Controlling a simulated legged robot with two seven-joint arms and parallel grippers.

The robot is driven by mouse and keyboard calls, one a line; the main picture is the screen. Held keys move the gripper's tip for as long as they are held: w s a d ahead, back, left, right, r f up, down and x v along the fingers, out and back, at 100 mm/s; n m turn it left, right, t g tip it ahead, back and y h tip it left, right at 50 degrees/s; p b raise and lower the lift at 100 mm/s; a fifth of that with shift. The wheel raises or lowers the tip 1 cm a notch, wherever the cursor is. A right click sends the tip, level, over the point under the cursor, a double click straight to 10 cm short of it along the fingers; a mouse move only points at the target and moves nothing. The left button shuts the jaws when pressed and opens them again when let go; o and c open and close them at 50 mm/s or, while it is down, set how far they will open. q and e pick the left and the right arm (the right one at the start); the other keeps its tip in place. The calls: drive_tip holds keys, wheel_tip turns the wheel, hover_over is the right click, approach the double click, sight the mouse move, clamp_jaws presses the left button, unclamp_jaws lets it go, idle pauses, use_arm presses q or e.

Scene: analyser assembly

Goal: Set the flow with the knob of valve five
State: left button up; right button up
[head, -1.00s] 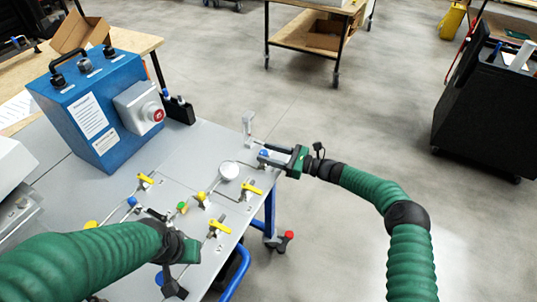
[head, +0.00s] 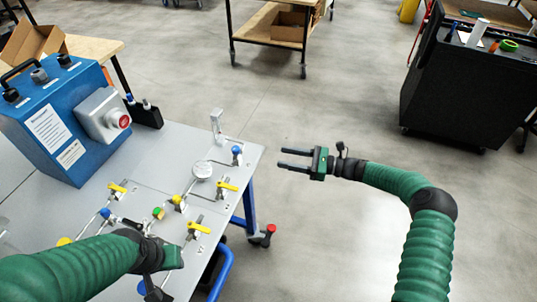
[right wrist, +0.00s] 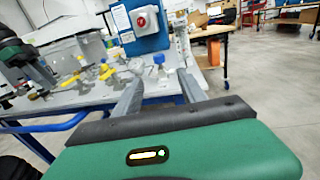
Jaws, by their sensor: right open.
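Blue-capped knob (head: 237,150) stands at the right edge of the grey valve panel (head: 190,140), beside a round gauge (head: 202,170). In the right wrist view this knob (right wrist: 159,60) shows beyond and between my fingers. I cannot read which valve is number five. Yellow-handled valves (head: 227,186) and a green knob (head: 158,212) sit nearer. My right gripper (head: 280,159) is open and empty, off the panel's right edge, fingers pointing left toward the blue-capped knob. My left gripper (head: 154,289) is over the panel's near part, mostly hidden by its own wrist; its jaws are unclear.
A blue box (head: 50,120) with a red button (head: 124,121) stands at the panel's back left. An upright metal bracket (head: 217,125) rises behind the blue-capped knob. A black cabinet (head: 450,95) stands at the far right.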

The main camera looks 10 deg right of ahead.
drive_tip(key=shift+s+d, duration=0.25)
drive_tip(key=shift+d, duration=0.2)
use_arm(q)
drive_tip(key=shift+a, duration=0.1)
use_arm(e)
drive_tip(key=shift+a+r, duration=0.1)
drive_tip(key=a+r+m+t+p, duration=0.3)
drive_tip(key=a+r+t+p, duration=0.15)
drive_tip(key=t+p, duration=0.2)
drive_tip(key=m+t+h+p, duration=0.3)
drive_tip(key=m+h+p, duration=0.25)
drive_tip(key=h, duration=0.45)
approach(234, 147)
drive_tip(key=b+x, duration=0.1)
drive_tip(key=x, duration=0.3)
drive_tip(key=b+x, duration=0.1)
drive_tip(key=x, duration=0.3)
drive_tip(key=b+x, duration=0.1)
drive_tip(key=x, duration=0.3)
drive_tip(key=shift+w+f, duration=0.15)
drive_tip(key=shift+f, duration=0.1)
drive_tip(key=shift+r, duration=0.1)
drive_tip(key=shift+c, duration=0.7)
use_arm(q)
drive_tip(key=w+v, duration=0.1)
drive_tip(key=v, duration=0.7)
drive_tip(key=shift+w+r, duration=0.25)
drive_tip(key=shift+w, duration=0.15)
use_arm(e)
clamp_jaws()
